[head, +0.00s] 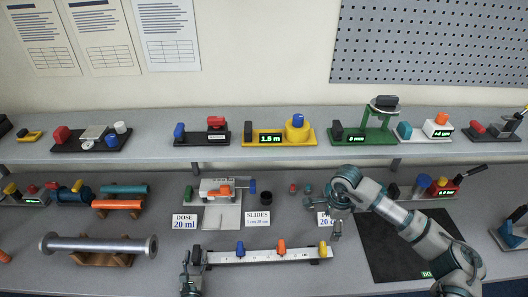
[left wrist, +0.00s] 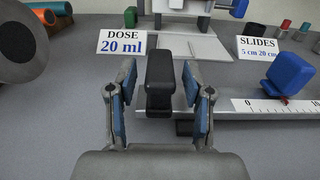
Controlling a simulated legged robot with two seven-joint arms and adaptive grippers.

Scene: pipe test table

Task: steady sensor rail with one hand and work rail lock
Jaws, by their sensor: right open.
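The sensor rail (head: 262,256) is a pale bar with a printed scale, lying across the front of the table. It carries a blue block (head: 240,248), an orange block (head: 282,246) and a yellow block (head: 323,247). I cannot tell which part is the rail lock. My left gripper (head: 190,272) is at the rail's left end. In the left wrist view its open fingers stand either side of a black upright block (left wrist: 160,82), with gaps showing. The rail's scale (left wrist: 270,106) runs off to the right there. My right gripper (head: 333,226) is open above the rail's right end, near the yellow block.
A grey pipe (head: 98,244) on a wooden stand lies left of my left gripper. Cards reading DOSE 20 ml (head: 185,222) and SLIDES (head: 257,218) stand behind the rail. A dark mat (head: 405,250) lies to the right. A shelf (head: 270,153) of devices runs behind.

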